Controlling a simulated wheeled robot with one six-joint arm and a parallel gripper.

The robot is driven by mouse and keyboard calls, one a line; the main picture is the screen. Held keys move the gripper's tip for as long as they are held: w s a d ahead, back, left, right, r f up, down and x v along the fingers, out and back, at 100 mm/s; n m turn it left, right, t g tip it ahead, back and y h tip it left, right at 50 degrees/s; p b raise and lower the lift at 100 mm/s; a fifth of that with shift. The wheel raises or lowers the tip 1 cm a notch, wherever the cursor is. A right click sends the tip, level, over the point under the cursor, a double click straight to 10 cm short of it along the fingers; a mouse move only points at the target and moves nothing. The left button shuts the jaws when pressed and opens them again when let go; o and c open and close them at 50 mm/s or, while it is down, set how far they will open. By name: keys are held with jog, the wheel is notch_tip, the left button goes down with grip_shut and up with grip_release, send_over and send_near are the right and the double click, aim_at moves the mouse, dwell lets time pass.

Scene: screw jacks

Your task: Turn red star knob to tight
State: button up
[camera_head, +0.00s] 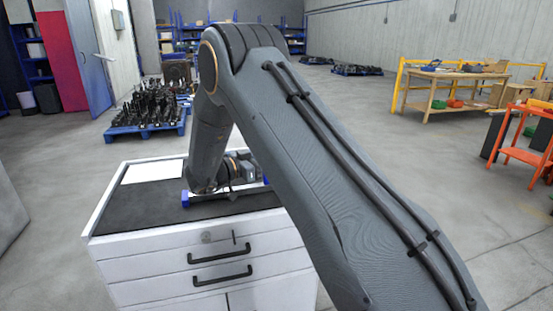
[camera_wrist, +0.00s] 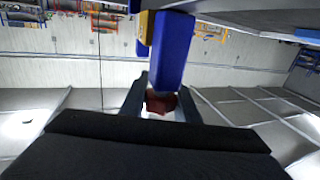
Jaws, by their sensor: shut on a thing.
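The red star knob (camera_wrist: 160,102) shows small and dark red in the wrist view, just below a blue block (camera_wrist: 173,50). My gripper (camera_wrist: 160,95) has its two dark fingers on either side of the knob and is shut on it. The knob's points and any tight mark cannot be made out. In the head view my arm hides the knob and most of the jack. Only a blue end piece (camera_head: 186,199) and a pale bar show at the cabinet top.
The jack stands on a white drawer cabinet (camera_head: 205,262) with a dark top (camera_head: 130,212). A white sheet (camera_head: 152,171) lies at its back left corner. A blue pallet of dark parts (camera_head: 146,120) stands behind. A wooden workbench (camera_head: 450,82) and an orange cart (camera_head: 525,140) stand at right.

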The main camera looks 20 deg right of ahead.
jog(key=shift+d+r+g, duration=0.1)
jog(key=shift+g, duration=0.2)
jog(key=o, duration=1)
jog(key=shift+s, duration=0.1)
jog(key=shift+o, duration=0.2)
jog(key=b+v, duration=0.1)
jog(key=v, duration=0.7)
jog(key=shift+b, duration=0.4)
jog(key=shift+d, duration=0.1)
